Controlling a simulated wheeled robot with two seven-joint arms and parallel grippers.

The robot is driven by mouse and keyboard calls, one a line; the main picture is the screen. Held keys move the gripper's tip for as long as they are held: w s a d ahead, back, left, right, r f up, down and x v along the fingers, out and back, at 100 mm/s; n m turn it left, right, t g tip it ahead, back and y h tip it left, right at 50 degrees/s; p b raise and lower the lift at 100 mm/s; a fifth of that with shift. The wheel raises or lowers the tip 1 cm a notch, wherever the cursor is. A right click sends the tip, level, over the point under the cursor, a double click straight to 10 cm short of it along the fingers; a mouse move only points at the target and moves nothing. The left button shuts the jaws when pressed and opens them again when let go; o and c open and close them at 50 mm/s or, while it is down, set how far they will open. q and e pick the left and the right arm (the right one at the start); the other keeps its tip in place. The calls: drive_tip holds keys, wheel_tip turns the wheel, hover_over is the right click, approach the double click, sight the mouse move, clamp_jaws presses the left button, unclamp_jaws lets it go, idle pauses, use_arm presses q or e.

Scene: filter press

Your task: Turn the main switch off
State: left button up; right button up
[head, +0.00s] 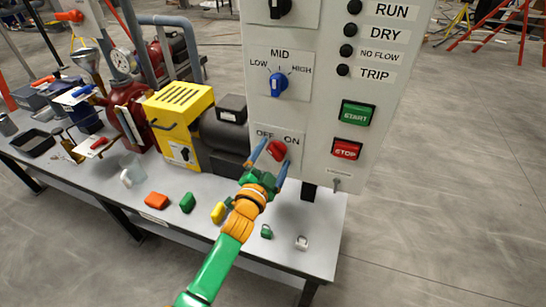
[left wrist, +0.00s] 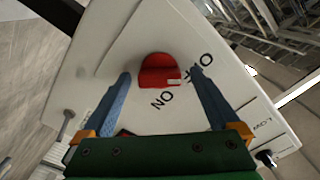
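The main switch is a red knob (head: 277,150) on the grey-white control panel, under the OFF and ON labels. In the left wrist view the red knob (left wrist: 158,70) shows a white mark at its edge near the labels; I cannot tell for certain which label it points at. My left gripper (head: 271,159) is in front of the knob. Its two blue fingers (left wrist: 160,76) are spread, one on each side of the knob, with gaps visible in the wrist view. One finger partly covers the OFF label. My right gripper is in neither view.
Above the switch is a blue MID selector (head: 278,84). To the right are a green START button (head: 356,114) and a red STOP button (head: 346,149). A yellow box (head: 180,115) and dark motor stand left of the panel. Small padlocks and coloured blocks lie on the bench (head: 205,226).

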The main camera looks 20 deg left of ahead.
use_arm(q)
drive_tip(key=s, duration=0.7)
drive_tip(key=shift+a, duration=0.1)
drive_tip(key=s+f+n+g, duration=0.1)
drive_tip(key=s+f+g, duration=0.25)
drive_tip(key=f, duration=0.65)
drive_tip(key=s+f+n+g, duration=0.1)
drive_tip(key=s+f+g, duration=0.3)
drive_tip(key=f, duration=0.6)
drive_tip(key=s+f+n+g, duration=0.1)
drive_tip(key=s+f+g, duration=0.1)
drive_tip(key=s+f, duration=0.65)
drive_tip(key=s+a+f+n+g, duration=0.1)
drive_tip(key=s+f+n+g, duration=0.1)
drive_tip(key=s+f, duration=0.5)
drive_tip(key=s+a+f+n+g, duration=0.1)
drive_tip(key=s+f+g, duration=0.4)
drive_tip(key=s, duration=1)
wheel_tip(320, 180, down, 2)
drive_tip(key=shift+a+f+n+y, duration=0.1)
drive_tip(key=shift+a+n+y, duration=0.25)
drive_tip(key=shift+a, duration=0.25)
